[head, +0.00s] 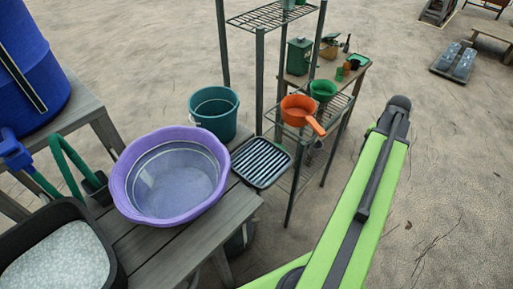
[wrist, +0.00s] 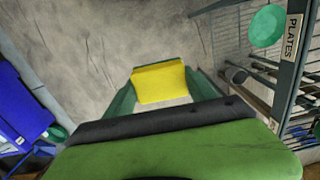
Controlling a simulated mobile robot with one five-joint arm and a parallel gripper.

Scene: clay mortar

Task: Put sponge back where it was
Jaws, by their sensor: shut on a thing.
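The yellow sponge (wrist: 160,83) is held between the fingers of my gripper (wrist: 161,88) in the wrist view. My gripper is shut on it, above the sandy ground. In the head view my green arm (head: 362,205) reaches forward at the right, and neither the gripper nor the sponge can be made out there. The spot where the sponge was cannot be told from these frames.
A wooden bench (head: 190,243) holds a purple basin (head: 120,180), a teal bucket (head: 213,110) and a black drying rack (head: 262,162). A metal shelf (head: 259,75) holds an orange pan (head: 298,110) and a green bowl (head: 322,90). A "PLATES" label (wrist: 291,37) is on a post. Open sand lies right.

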